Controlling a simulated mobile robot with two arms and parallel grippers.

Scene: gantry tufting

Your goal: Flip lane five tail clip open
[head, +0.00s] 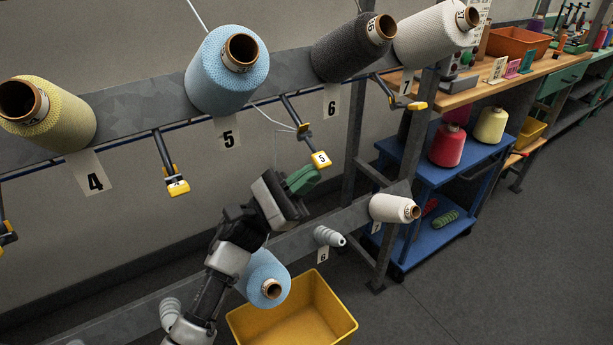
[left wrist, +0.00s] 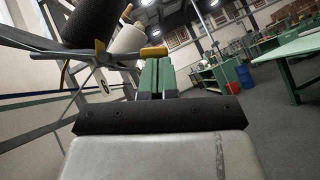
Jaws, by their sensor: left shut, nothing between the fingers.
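The lane five tail clip hangs from the rail on a dark lever, with a yellow tab (head: 320,159) marked 5 at its lower end. A pale thread runs from the light blue cone (head: 228,75) above label 5 to this clip. My left gripper (head: 303,180) has green fingers, shut and empty, just below and left of the tab. I cannot tell whether they touch. In the left wrist view a yellow tip (left wrist: 153,52) shows just above the green fingers (left wrist: 157,76). Whether the clip is open is unclear. My right gripper is out of view.
A lower rail carries a small blue cone (head: 267,280) and a white cone (head: 394,208). A yellow bin (head: 340,315) stands below. A blue cart (head: 400,170) is at right.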

